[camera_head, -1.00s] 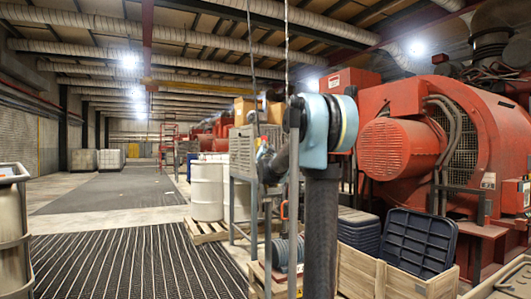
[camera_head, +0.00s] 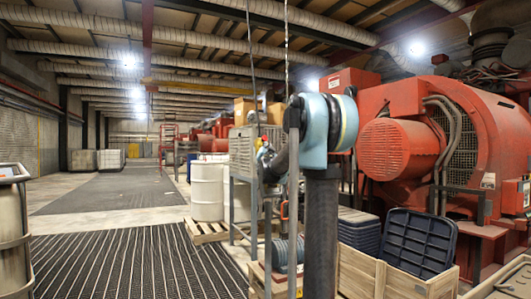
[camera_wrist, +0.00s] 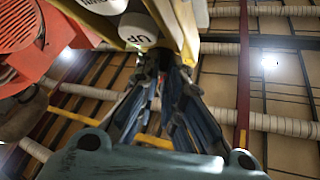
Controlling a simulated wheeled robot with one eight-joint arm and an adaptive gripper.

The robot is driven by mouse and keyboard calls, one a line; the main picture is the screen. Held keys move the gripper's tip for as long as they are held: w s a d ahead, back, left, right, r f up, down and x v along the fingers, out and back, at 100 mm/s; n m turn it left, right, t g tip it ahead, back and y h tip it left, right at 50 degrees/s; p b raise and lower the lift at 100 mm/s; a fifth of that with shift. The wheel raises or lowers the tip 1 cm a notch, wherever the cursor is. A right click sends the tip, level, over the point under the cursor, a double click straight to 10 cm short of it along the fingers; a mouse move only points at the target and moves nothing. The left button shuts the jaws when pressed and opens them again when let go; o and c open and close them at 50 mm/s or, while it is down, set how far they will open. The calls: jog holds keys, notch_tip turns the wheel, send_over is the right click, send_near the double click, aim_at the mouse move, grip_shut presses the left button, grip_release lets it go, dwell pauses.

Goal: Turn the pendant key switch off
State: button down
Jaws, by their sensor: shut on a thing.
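The pendant (camera_wrist: 178,22) is a yellow box at the top of the wrist view, seen close from below. It has pale round buttons; one (camera_wrist: 138,31) reads UP, and another is cut off by the top edge. My gripper (camera_wrist: 166,72) reaches up to the pendant's lower end, with its dark blue-grey fingers drawn together there. They are shut on the key switch, which is mostly hidden between the fingertips, so its angle cannot be told. In the head view my gripper (camera_head: 264,155) is small and partly behind my arm, and the pendant cannot be made out clearly.
Large red engines (camera_head: 410,140) stand along the right. A wooden crate (camera_head: 382,272) with a dark blue bin (camera_head: 420,243) sits at the lower right. White drums (camera_head: 207,190) stand on a pallet left of my arm. The ribbed floor mat (camera_head: 130,262) is clear.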

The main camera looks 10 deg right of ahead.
jog(key=shift+w+d+n+t+y, duration=0.15)
jog(key=shift+n+t+y, duration=0.15)
jog(key=shift+n+y, duration=0.5)
jog(key=shift+d+f+n+y, duration=0.1)
jog(key=shift+d+n+y, duration=0.1)
jog(key=shift+n+y, duration=1.9)
jog(key=shift+w+d+n+g+y, duration=0.1)
jog(key=shift+n+g+y, duration=0.1)
jog(key=shift+n+y, duration=1.25)
jog(key=shift+d+n+g+y, duration=0.1)
jog(key=shift+n+g+y, duration=0.1)
jog(key=shift+n+y, duration=1.2)
jog(key=shift+w+d+n+g+y, duration=0.1)
jog(key=shift+n+g+y, duration=0.8)
jog(key=shift+n, duration=0.7)
jog(key=shift+s+d+n+g+y, duration=0.1)
jog(key=shift+n+g+y, duration=0.8)
jog(key=shift+n, duration=0.75)
jog(key=shift+w+d+n+g+y, duration=0.1)
jog(key=shift+n+g+y, duration=0.8)
jog(key=shift+n, duration=0.7)
jog(key=c, duration=1.7)
grip_release()
jog(key=shift+a, duration=0.1)
